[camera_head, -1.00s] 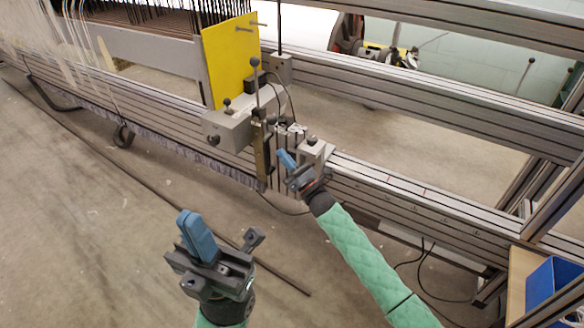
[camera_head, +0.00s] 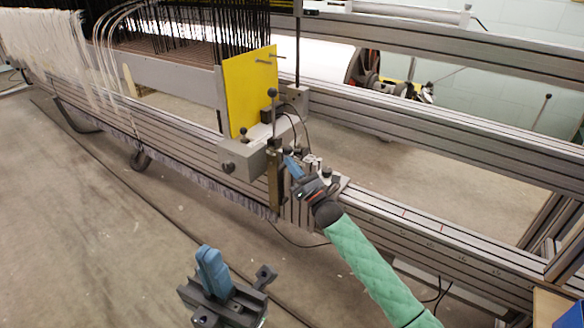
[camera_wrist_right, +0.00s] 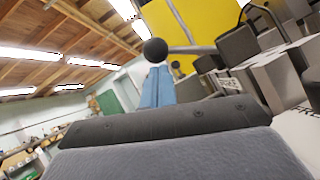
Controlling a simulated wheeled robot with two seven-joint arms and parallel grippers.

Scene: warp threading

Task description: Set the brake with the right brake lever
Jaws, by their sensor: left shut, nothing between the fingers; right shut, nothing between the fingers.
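A thin upright lever with a black ball knob (camera_head: 272,93) stands in front of the yellow plate on the loom's front beam. I cannot tell for sure that it is the right brake lever. My right gripper (camera_head: 289,161) is shut and empty, its blue fingers below and slightly right of that knob, beside the brass-coloured upright bar. In the right wrist view a black ball (camera_wrist_right: 155,50) shows just above the blue fingertips (camera_wrist_right: 157,72); whether they touch is unclear. My left gripper (camera_head: 208,252) is shut and empty, low over the floor, away from the loom.
The yellow plate (camera_head: 250,92) and a grey block (camera_head: 240,158) stand close left of my right gripper. The slotted front beam (camera_head: 420,225) runs to the right. Another ball-topped lever (camera_head: 547,97) stands at the far right.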

